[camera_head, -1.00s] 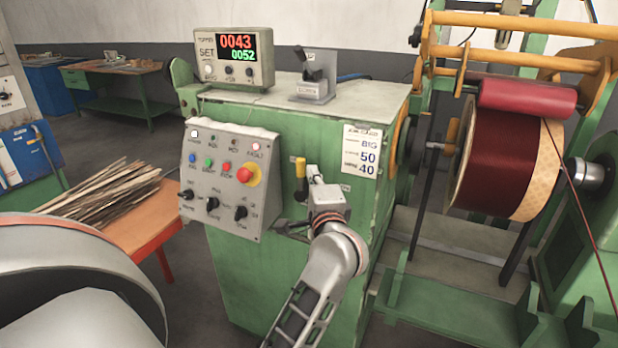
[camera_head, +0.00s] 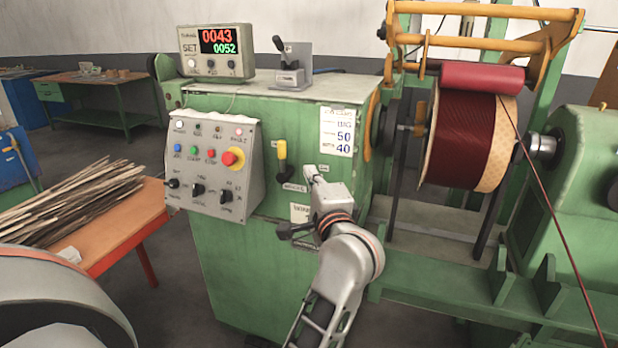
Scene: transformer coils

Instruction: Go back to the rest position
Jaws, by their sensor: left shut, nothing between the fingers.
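My left gripper (camera_head: 313,176) is on the silver arm at the centre, in front of the green winding machine (camera_head: 225,270). It is shut and empty, its fingers pointing up and away from me. It is to the right of and a little below the yellow-handled lever (camera_head: 282,155) on the machine's front, with a small gap in the picture. A black knobbed handle (camera_head: 290,230) shows just left of the gripper's wrist. My right gripper is out of view.
The control panel (camera_head: 212,168) with a red button is left of the gripper. The counter (camera_head: 215,52) reads 0043 and 0052. The coil (camera_head: 455,145) is at the right, with a wire running down. An orange table (camera_head: 120,230) with wooden strips is at the left.

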